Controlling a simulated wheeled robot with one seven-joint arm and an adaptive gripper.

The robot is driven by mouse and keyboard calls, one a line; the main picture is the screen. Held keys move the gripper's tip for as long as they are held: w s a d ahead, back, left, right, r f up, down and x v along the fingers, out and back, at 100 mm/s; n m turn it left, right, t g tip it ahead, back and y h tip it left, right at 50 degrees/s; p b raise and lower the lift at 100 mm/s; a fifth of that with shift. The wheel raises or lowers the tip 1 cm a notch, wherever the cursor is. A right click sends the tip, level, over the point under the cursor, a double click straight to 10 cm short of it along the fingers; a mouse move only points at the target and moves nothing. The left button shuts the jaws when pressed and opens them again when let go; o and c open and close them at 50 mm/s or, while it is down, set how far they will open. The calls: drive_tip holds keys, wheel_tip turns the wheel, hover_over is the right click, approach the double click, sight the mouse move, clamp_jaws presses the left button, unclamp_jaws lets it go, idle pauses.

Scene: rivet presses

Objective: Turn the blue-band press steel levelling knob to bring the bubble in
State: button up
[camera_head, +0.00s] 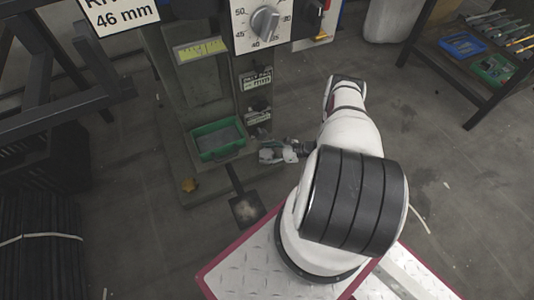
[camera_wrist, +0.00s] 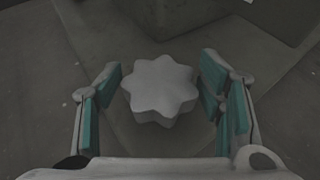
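In the wrist view, a pale grey, star-shaped steel knob (camera_wrist: 160,88) sits just ahead of the palm, seen from above. My gripper (camera_wrist: 161,75) is open, with one teal-padded finger on each side of the knob. Narrow gaps seem to show between the pads and the knob's points; contact is not clear. In the head view, my gripper (camera_head: 292,150) is low beside the right side of the press (camera_head: 172,110), and the knob cannot be made out there. Blue shows at the edge of the press's upper panel (camera_head: 240,20). I cannot make out a bubble.
A green tray (camera_head: 197,154) sits on the press, with a brass knob (camera_head: 189,185) at the base's front left. A dark pedal (camera_head: 246,209) lies in front. A dark frame (camera_head: 60,85) stands at left, and a rack with tools (camera_head: 470,75) at far right.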

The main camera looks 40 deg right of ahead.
drive_tip(key=c, duration=0.7)
drive_tip(key=m+t+h+p, duration=0.2)
drive_tip(key=m+h+p, duration=0.1)
drive_tip(key=m+h, duration=0.1)
drive_tip(key=shift+a+r+m+h+p, duration=0.1)
drive_tip(key=shift+r+m+h+p, duration=0.05)
drive_tip(key=shift+m+h+p, duration=0.25)
drive_tip(key=m+t+h, duration=0.1)
drive_tip(key=m+h, duration=0.1)
drive_tip(key=shift+f+h, duration=0.2)
drive_tip(key=shift+h, duration=0.2)
drive_tip(key=shift+m+h+b, duration=0.9)
drive_tip(key=shift+m+h, duration=0.5)
drive_tip(key=shift+h, duration=0.2)
